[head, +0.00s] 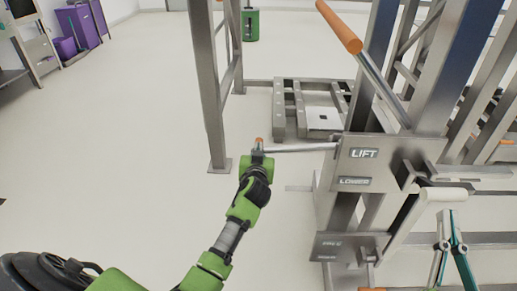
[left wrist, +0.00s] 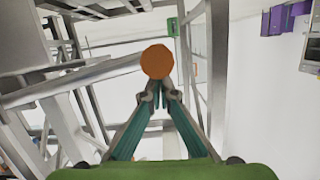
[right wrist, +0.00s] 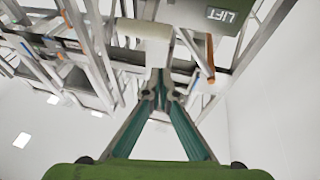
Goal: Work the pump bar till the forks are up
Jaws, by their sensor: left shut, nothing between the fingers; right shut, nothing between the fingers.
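A steel lifting machine carries a plate marked LIFT and LOWER (head: 372,168). A thin lever with an orange end (head: 300,148) sticks out left from it. My left gripper (head: 258,153) is shut and empty at that orange end, which shows just beyond the fingertips in the left wrist view (left wrist: 157,62); contact cannot be told. A bar with a cream cross grip (head: 445,194) stands at the machine's right. My right gripper (head: 449,214) is shut and empty just below this grip, also seen in the right wrist view (right wrist: 145,36). Which bar is the pump bar is unclear.
A long bar with an orange handle (head: 340,26) slopes up left from the machine. A low metal frame (head: 310,108) is behind the plate. A steel post (head: 209,85) stands left of it. Purple cabinets (head: 80,24) and a green bin (head: 250,25) are far off. The left floor is clear.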

